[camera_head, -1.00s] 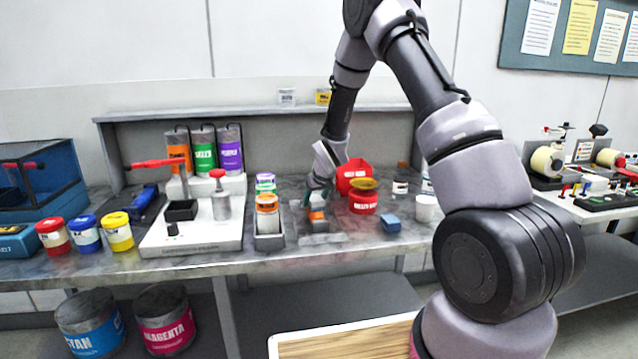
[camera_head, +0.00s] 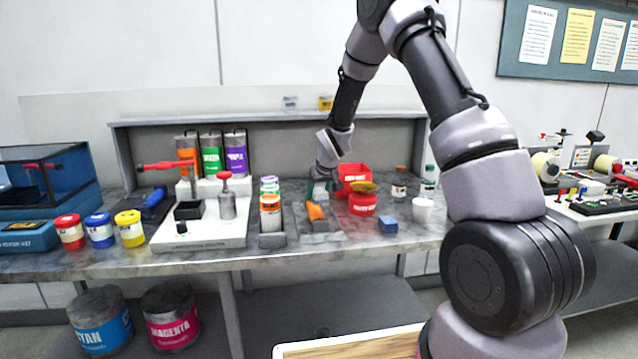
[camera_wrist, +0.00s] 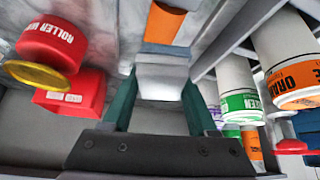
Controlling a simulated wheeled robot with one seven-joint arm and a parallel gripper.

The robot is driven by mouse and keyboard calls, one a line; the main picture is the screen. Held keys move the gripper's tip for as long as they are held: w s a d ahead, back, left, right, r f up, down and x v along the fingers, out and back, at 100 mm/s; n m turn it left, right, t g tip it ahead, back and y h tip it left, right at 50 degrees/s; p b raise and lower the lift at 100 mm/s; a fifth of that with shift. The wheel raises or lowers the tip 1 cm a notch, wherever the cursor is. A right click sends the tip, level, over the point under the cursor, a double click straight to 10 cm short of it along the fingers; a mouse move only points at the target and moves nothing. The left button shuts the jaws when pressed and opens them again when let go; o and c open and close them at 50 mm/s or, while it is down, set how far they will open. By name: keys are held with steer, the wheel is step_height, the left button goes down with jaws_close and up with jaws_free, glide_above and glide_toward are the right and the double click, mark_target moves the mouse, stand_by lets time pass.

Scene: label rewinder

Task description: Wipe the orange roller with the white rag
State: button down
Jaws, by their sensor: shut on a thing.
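The orange roller (camera_head: 316,211) lies on a grey holder on the bench, and it shows at the top of the wrist view (camera_wrist: 163,22). My gripper (camera_head: 320,188) is at the far end of the roller, pointing down. In the wrist view my gripper (camera_wrist: 160,105) is shut on the white rag (camera_wrist: 162,78), a pale block between its two green fingers. The rag's edge meets the roller in that view; I cannot tell how firmly it touches.
A red bin (camera_head: 353,178) and a red jar (camera_head: 362,204) with a yellowish top stand right of the roller. A blue block (camera_head: 388,225) and white cup (camera_head: 422,210) lie further right.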

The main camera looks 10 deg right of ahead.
steer(key=shift+r, duration=2.05)
